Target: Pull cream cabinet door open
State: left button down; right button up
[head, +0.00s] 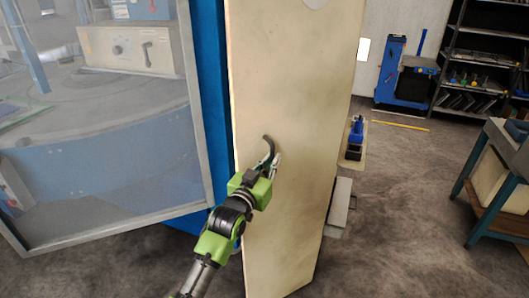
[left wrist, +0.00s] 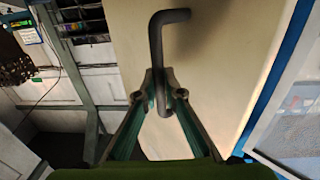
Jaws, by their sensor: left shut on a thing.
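The cream cabinet door (head: 300,90) stands tall in the middle of the head view, beside a blue frame. A dark bent handle (head: 267,143) sticks out from its face. My left gripper (head: 274,162) is at this handle, its fingers closed around it. In the left wrist view the handle (left wrist: 156,50) runs down between the two fingertips of my left gripper (left wrist: 164,95), with the cream door (left wrist: 225,70) behind it. I cannot tell from these views whether the door is ajar. My right gripper is not in view.
A grey-framed mesh panel (head: 110,232) with machinery behind it stands at the left, next to the blue frame (head: 208,90). A blue-legged bench (head: 480,200) is at the right. A dark shelf (head: 470,65) stands at the back right.

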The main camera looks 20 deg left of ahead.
pick_arm(q)
jog(key=shift+s+d+r, duration=0.1)
jog(key=shift+s+d, duration=0.3)
jog(key=shift+d, duration=0.45)
jog(key=c, duration=2.3)
grip_release()
jog(key=shift+o, duration=0.7)
jog(key=shift+w, duration=0.1)
jog(key=s+a, duration=0.1)
jog(key=s, duration=1.1)
